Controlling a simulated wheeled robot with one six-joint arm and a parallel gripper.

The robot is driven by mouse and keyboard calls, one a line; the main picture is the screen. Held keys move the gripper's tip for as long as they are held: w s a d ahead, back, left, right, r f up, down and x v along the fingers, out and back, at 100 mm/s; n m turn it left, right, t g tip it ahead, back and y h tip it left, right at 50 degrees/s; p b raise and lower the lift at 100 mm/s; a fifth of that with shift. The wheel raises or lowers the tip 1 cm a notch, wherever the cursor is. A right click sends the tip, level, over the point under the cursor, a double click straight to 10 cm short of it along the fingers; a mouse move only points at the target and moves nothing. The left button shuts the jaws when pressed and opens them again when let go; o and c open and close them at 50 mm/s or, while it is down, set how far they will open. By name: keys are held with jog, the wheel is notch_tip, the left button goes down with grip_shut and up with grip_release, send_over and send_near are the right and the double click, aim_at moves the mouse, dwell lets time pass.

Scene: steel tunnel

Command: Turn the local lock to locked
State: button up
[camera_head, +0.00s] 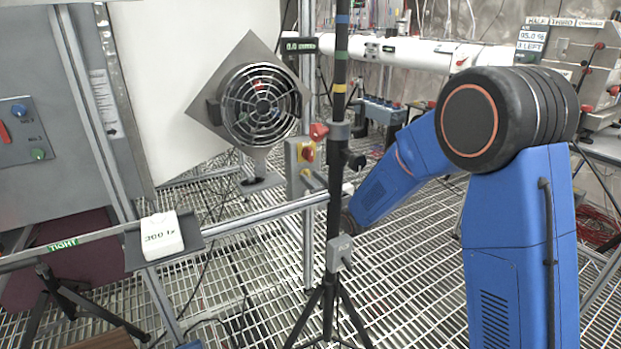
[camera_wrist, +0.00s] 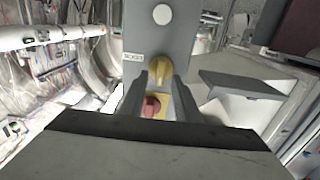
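A grey panel (camera_wrist: 168,40) fills the upper middle of the wrist view. It carries a yellow handle (camera_wrist: 160,69) and, below it, a red knob (camera_wrist: 150,107) on a yellow plate. A small white label (camera_wrist: 133,57) beside the handle is too small to read surely. I cannot tell the lock's position. My gripper (camera_wrist: 157,90) is open, its two grey fingers apart on either side of the knobs; contact cannot be told. In the head view a grey and yellow control box (camera_head: 294,166) with a red knob (camera_head: 308,152) stands behind the pole; my gripper is not clearly visible there.
A dark striped pole (camera_head: 338,110) on a tripod stands before the control box. A round fan (camera_head: 262,106) is left of it. A rail (camera_head: 262,215) with a white block (camera_head: 162,236) crosses at left. A grey ledge (camera_wrist: 240,86) juts out at right in the wrist view.

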jog(key=shift+w+a, duration=0.35)
jog(key=shift+w, duration=0.15)
grip_shut()
